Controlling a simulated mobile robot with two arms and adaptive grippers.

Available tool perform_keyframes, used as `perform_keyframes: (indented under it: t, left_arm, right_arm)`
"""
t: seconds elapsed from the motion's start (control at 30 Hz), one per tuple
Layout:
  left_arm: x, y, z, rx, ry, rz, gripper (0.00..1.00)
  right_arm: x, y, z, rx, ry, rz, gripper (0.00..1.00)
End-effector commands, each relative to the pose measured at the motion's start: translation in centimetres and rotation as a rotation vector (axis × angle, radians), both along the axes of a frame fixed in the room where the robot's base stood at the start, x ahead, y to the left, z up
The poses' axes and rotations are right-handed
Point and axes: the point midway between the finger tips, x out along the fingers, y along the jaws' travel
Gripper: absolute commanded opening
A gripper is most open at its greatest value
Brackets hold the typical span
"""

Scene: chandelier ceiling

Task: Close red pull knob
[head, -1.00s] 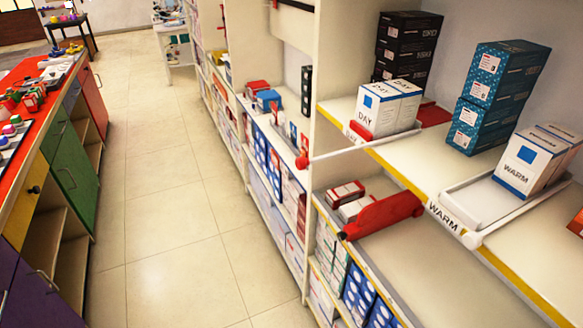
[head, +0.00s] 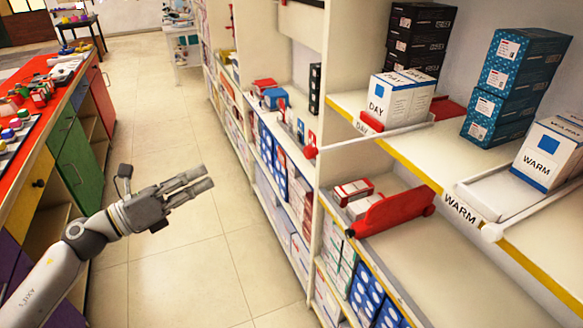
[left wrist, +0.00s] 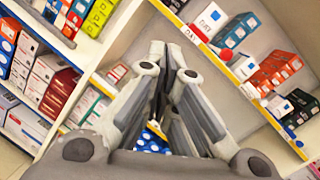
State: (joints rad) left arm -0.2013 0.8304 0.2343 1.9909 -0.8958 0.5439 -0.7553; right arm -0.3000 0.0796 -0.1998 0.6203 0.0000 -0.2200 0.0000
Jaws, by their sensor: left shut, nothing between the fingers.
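The red pull knob (head: 311,152) is a small ball on the end of a thin white rod (head: 345,145). In the head view the rod sticks out to the left from the shelf with the DAY boxes (head: 401,98), so the knob stands out past the shelf edge. My left gripper (head: 208,180) is over the aisle, left of the knob and clearly apart from it. Its fingers point right toward the shelves and are shut, with nothing between them. My right gripper is not in view.
A red slanted piece (head: 395,213) lies on the lower shelf beside small boxes. WARM boxes (head: 545,155) and stacked blue boxes (head: 515,85) stand on the right. A counter with coloured doors (head: 75,165) lines the left. The tiled aisle (head: 165,130) is free.

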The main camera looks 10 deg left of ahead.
Motion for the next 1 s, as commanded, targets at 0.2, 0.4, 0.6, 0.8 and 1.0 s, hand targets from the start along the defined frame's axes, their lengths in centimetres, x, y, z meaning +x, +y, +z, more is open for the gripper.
perform_keyframes:
  t: [0.2, 0.4, 0.6, 0.8, 1.0]
  left_arm:
    - [-4.7, -6.0, 4.6, 0.35, -0.249, -0.178, 0.0]
    - [-5.8, -7.5, 5.4, 0.431, -0.308, -0.216, 0.0]
    - [-5.0, -8.4, 5.6, 0.426, -0.305, -0.215, 0.0]
    - [-3.8, -10.0, 5.7, 0.425, -0.305, -0.212, 0.0]
    - [-2.5, -11.7, 5.8, 0.422, -0.304, -0.212, 0.0]
  right_arm:
    - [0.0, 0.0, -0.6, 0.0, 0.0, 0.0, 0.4]
    - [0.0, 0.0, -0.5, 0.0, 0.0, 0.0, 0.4]
    - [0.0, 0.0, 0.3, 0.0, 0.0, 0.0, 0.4]
    - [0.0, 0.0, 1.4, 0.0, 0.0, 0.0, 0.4]
    - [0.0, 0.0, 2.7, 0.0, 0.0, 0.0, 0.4]
